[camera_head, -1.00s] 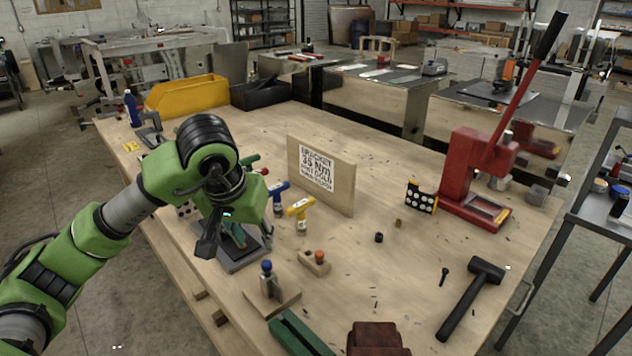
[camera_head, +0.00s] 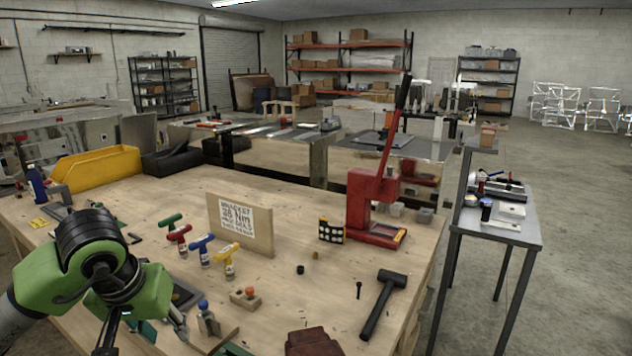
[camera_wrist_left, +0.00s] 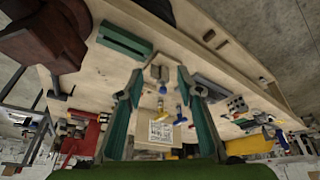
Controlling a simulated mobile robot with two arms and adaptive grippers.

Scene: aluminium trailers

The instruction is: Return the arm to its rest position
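My left arm is green and comes in at the lower left of the head view. My left gripper (camera_head: 143,330) hangs over the near left part of the wooden workbench (camera_head: 300,297). In the left wrist view its two teal fingers stand wide apart, and the gap between them (camera_wrist_left: 160,85) holds nothing. The fingers point out over the bench, with the label board (camera_wrist_left: 155,132) and T-handled tools visible beyond them. My right gripper is not in view.
Near the arm are T-handled tools (camera_head: 201,250), a small block with an orange knob (camera_head: 245,298) and a toggle clamp (camera_head: 208,320). A red arbor press (camera_head: 375,210) and black hammer (camera_head: 383,303) are farther right.

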